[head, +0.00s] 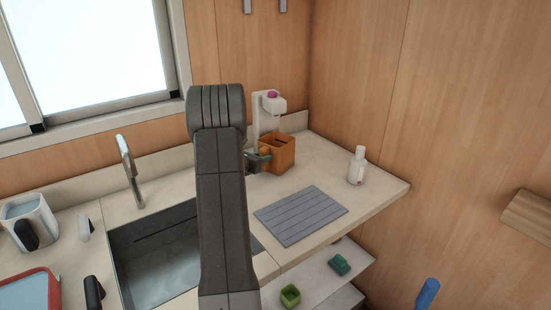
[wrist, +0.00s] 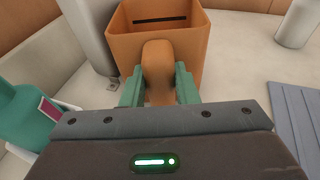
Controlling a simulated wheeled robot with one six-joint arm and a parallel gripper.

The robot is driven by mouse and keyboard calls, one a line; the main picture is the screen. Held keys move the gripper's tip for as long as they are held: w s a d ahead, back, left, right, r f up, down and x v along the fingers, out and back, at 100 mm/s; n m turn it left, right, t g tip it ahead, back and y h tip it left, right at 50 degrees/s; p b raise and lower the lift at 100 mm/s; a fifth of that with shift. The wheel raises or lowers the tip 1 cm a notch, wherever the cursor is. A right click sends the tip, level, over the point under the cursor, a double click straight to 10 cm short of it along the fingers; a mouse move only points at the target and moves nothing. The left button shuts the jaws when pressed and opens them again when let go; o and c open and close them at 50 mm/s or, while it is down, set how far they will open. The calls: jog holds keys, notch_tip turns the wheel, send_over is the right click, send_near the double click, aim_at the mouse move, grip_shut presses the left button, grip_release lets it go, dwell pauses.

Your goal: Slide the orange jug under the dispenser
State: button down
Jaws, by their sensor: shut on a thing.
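The orange jug (head: 281,151) is a square, open-topped container standing upright on the counter near the back corner. In the wrist view the jug (wrist: 190,35) fills the top middle, with its handle (wrist: 158,68) toward me. My gripper (wrist: 158,88) has its green fingers on both sides of the handle and is shut on it. In the head view my gripper (head: 258,160) is partly hidden behind my arm. The white dispenser (head: 271,104), with a pink spot on its head, stands right behind the jug. Its post (wrist: 86,35) is close to the jug's left side in the wrist view.
A white bottle (head: 357,166) stands right of the jug, and a grey ribbed mat (head: 300,215) lies in front. The sink (head: 165,250) and tap (head: 129,168) are to the left. The counter between jug and bottle is clear.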

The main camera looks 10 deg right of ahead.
jog(key=c, duration=1.4)
grip_release()
jog(key=shift+w+r, duration=0.1)
jog(key=shift+w, duration=0.2)
jog(key=o, duration=0.4)
jog(key=shift+w, duration=0.15)
jog(key=shift+c, duration=0.2)
jog(key=shift+a, duration=0.1)
jog(key=shift+s+a, duration=0.1)
jog(key=shift+s, duration=0.1)
jog(key=b+v, duration=0.2)
jog(key=v, duration=1.1)
jog(key=shift+s+a, duration=0.2)
jog(key=shift+d, duration=0.1)
